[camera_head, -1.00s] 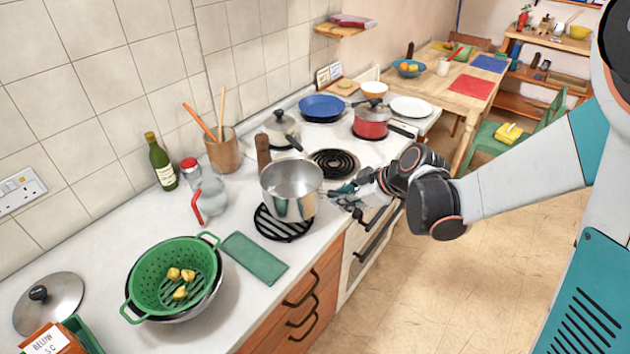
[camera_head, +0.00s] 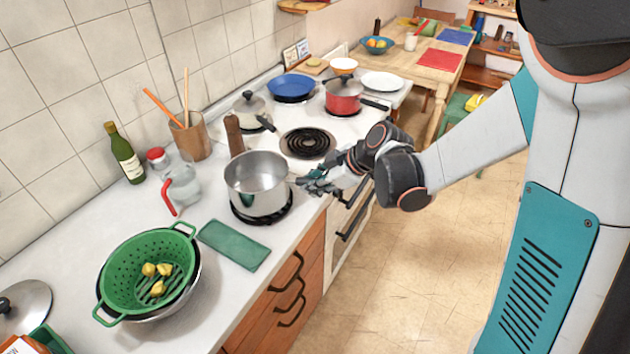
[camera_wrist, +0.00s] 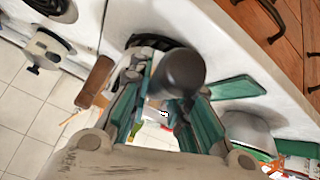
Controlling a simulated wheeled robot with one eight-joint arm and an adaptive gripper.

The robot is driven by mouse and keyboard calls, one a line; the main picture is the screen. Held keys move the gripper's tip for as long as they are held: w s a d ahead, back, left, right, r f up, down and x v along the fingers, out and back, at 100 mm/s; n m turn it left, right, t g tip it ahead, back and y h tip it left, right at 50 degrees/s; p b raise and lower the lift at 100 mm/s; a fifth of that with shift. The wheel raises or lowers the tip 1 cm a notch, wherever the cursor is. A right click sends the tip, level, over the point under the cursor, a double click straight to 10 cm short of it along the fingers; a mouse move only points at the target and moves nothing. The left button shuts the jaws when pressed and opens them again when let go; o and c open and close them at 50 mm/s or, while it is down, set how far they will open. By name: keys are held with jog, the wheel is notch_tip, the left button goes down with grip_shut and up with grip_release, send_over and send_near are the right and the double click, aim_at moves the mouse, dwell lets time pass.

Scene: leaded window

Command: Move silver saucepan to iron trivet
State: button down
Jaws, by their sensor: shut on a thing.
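The silver saucepan (camera_head: 256,187) is upright on, or just over, the iron trivet (camera_head: 285,215). The trivet's dark edge shows around the pan's base; I cannot tell for sure whether they touch. My gripper (camera_head: 312,184) is at the pan's right side, shut on its handle. In the wrist view, my gripper (camera_wrist: 165,110) has its teal fingers on both sides of the dark handle (camera_wrist: 183,72). The pan's body is mostly hidden there, and the trivet shows as a dark arc (camera_wrist: 150,40).
A wooden mill (camera_head: 234,135) stands just behind the pan. A glass jug (camera_head: 181,188) is to the left, a green cloth (camera_head: 234,245) in front. A green colander (camera_head: 125,270) sits further left. The stove (camera_head: 330,125) behind holds a red pot (camera_head: 343,97).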

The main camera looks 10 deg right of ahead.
jog(key=shift+s+f+b, duration=0.1)
jog(key=shift+f+b, duration=0.55)
jog(key=shift+f, duration=0.15)
dwell(0.9)
jog(key=c, duration=1.4)
grip_release()
jog(key=v, duration=1.2)
jog(key=s+d+r+m+h, duration=0.1)
jog(key=s+m+h, duration=0.1)
jog(key=s+m, duration=0.3)
jog(key=s+d+r+m+t+h, duration=0.1)
jog(key=s+d+m+h, duration=0.1)
jog(key=s+m, duration=0.3)
jog(key=s+d+r+m+t+h+b, duration=0.1)
jog(key=s+d+m+h, duration=0.1)
jog(key=s+m, duration=0.2)
jog(key=shift+s+d+r+m+h, duration=0.1)
jog(key=shift+s+r+m+h, duration=0.1)
jog(key=shift+s, duration=0.65)
jog(key=shift+s+d+r+m+h, duration=0.1)
jog(key=shift+s+d+m, duration=0.1)
jog(key=shift+s, duration=0.7)
